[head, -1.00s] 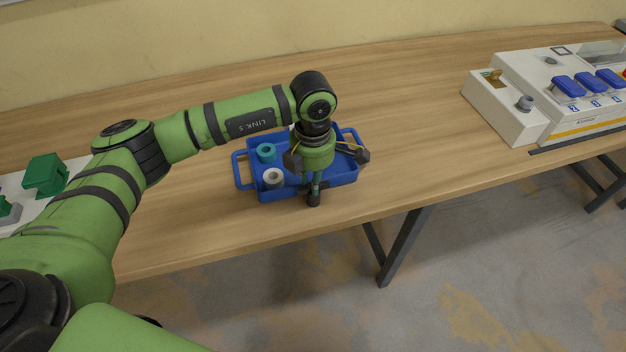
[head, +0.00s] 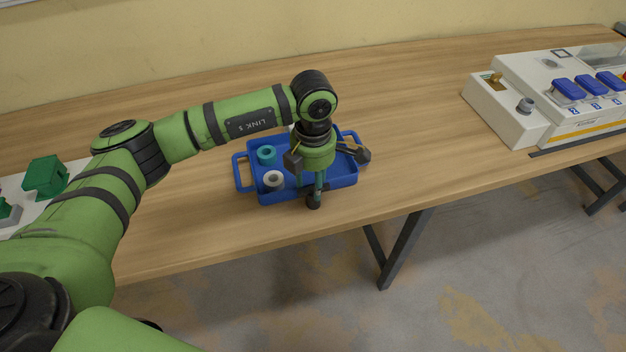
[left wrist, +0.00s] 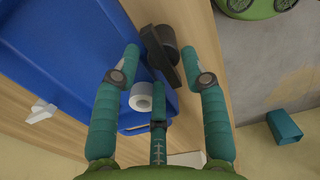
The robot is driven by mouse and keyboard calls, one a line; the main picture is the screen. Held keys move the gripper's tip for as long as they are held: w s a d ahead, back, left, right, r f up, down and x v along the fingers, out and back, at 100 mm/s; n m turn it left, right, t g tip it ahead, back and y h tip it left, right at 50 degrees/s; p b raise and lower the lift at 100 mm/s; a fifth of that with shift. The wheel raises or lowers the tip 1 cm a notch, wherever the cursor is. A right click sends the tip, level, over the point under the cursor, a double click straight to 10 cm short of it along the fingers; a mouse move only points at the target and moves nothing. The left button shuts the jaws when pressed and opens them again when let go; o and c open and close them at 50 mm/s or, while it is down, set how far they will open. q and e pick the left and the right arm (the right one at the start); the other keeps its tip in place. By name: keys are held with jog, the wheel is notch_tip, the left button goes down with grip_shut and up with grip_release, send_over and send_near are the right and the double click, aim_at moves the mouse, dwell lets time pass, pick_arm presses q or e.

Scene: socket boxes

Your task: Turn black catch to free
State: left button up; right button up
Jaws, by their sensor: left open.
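The black catch (left wrist: 162,45), a round knob with a flat lever, sits beside the edge of the blue tray (left wrist: 75,45) in the left wrist view. In the head view the blue tray (head: 242,172) stands on the table, and a dark piece at its front edge, which looks like the catch (head: 313,203), shows under my left gripper (head: 316,180). In the left wrist view my left gripper (left wrist: 160,78) is open, with teal fingers on either side of the catch's lever. I cannot tell whether they touch it. My right gripper is not in view.
A teal ring (head: 266,153) and a white ring (head: 273,179) are in the tray. A white socket box (head: 510,108) with blue covers stands at the right. A green block (head: 45,175) is at the far left. The table between is clear.

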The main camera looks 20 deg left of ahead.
aim_at(313, 186)
pick_arm(q)
notch_tip(313, 186, up, 12)
jog(key=shift+f, duration=0.25)
dwell(0.5)
